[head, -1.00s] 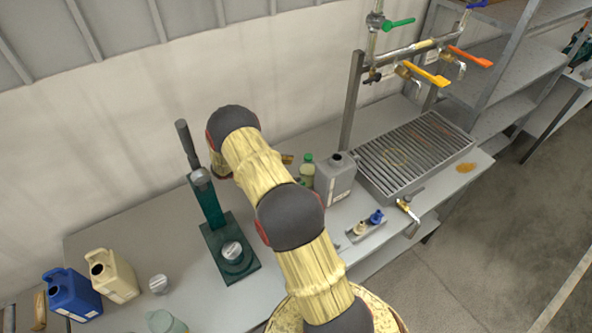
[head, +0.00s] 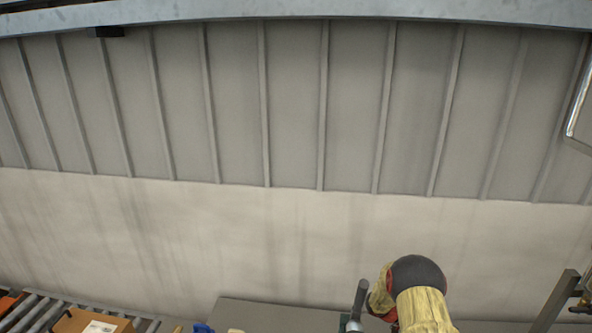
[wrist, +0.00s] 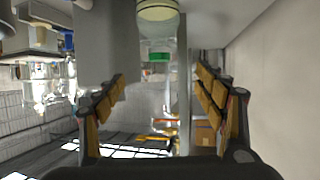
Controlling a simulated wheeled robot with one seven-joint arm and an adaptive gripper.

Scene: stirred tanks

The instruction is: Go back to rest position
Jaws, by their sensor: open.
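My gripper (wrist: 160,80) shows in the wrist view with its two padded fingers spread wide apart. The wrist picture looks upside down. A pale bottle with a green cap (wrist: 159,56) appears beyond the gap between the fingers, with clear space between it and both fingers. In the head view my arm shows at the lower right against the wall, and the gripper itself is out of that picture.
In the head view, a cardboard box (head: 92,321) sits on a roller conveyor (head: 35,312) at the lower left. A grey bench (head: 270,314) runs along the pale wall (head: 200,235).

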